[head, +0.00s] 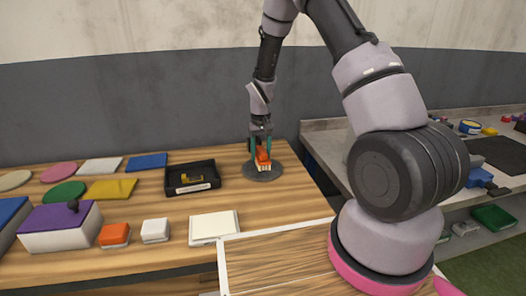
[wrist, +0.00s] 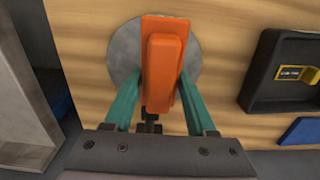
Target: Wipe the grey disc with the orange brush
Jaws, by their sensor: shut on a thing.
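The grey disc (head: 250,172) lies flat near the back right of the wooden table. In the wrist view the disc (wrist: 124,45) shows on both sides of the orange brush (wrist: 165,60). The orange brush (head: 262,157) is over the disc, with its pale bristles pointing down at it. I cannot tell whether the bristles touch the disc. My gripper (head: 261,142) has its green fingers shut on the brush from above; in the wrist view the fingers (wrist: 157,95) flank its orange handle. The disc's middle is hidden under the brush.
A black tray (head: 207,172) with a yellow piece lies left of the disc. Coloured flat pieces, a purple-lidded box (head: 60,229), an orange block (head: 114,235) and white blocks stand further left. Bare wood lies in front of the disc.

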